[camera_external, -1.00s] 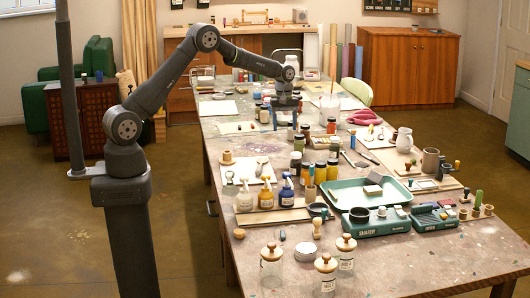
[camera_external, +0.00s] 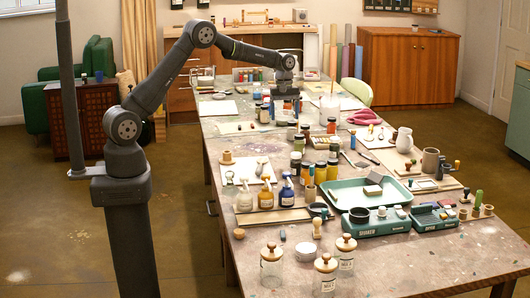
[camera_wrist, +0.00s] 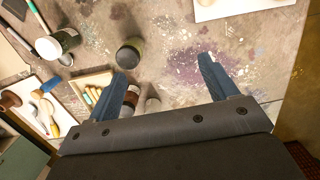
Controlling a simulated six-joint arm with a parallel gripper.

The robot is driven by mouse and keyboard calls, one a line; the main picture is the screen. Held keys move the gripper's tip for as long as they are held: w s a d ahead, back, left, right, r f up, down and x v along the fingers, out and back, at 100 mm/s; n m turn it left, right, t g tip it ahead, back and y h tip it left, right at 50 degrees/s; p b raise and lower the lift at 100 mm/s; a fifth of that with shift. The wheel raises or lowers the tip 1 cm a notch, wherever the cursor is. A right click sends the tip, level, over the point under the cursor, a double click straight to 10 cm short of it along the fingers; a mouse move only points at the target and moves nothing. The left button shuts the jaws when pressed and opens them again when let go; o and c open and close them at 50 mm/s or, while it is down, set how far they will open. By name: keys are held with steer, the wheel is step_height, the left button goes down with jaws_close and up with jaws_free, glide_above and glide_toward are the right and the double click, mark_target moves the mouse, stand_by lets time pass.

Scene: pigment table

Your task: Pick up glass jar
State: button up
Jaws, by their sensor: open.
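Glass jars with round wooden lids stand upright at the front end of the table in the external view: one at the left (camera_external: 271,267), one in the middle (camera_external: 325,280) and one at the right (camera_external: 346,262). They stand close together, apart from my gripper. My gripper (camera_external: 285,108) is far from them, over the back part of the table. In the wrist view my gripper (camera_wrist: 165,75) has its two blue fingers spread with nothing held between them. I cannot make out a lidded glass jar in the wrist view.
A green tray (camera_external: 340,194), blue and yellow bottles and several dark jars crowd the middle of the table. A white round container (camera_external: 305,252) sits beside the glass jars.

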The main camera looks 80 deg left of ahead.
step_height(320, 180, up, 7)
steer(key=w+d+f+m+t+y, duration=0.2)
steer(key=w+d+m, duration=0.15)
steer(key=d, duration=0.65)
steer(key=w+d+f+m+t+y, duration=0.15)
steer(key=d+m, duration=0.25)
steer(key=d, duration=0.6)
steer(key=s+d+m+t+h, duration=0.1)
steer(key=d+m+t+h, duration=0.2)
steer(key=d, duration=0.8)
steer(key=s+d+m+t, duration=0.2)
steer(key=d+m, duration=0.4)
steer(key=d, duration=0.6)
steer(key=s+d+r+m+h, duration=0.1)
steer(key=s+d+m+h, duration=0.25)
steer(key=s+d, duration=0.35)
steer(key=s+d+r+m+h, duration=0.15)
steer(key=s+d+m, duration=0.25)
steer(key=d, duration=0.5)
steer(key=s+d+m+g+h, duration=0.2)
steer(key=s+d+m+h, duration=0.3)
steer(key=s, duration=0.6)
steer(key=s+d+m+g+h, duration=0.2)
steer(key=s+d+m, duration=0.1)
steer(key=s+d, duration=0.55)
glide_toward(277, 271)
steer(key=x, duration=0.7)
steer(key=shift+f, duration=0.1)
steer(key=shift+a, duration=0.1)
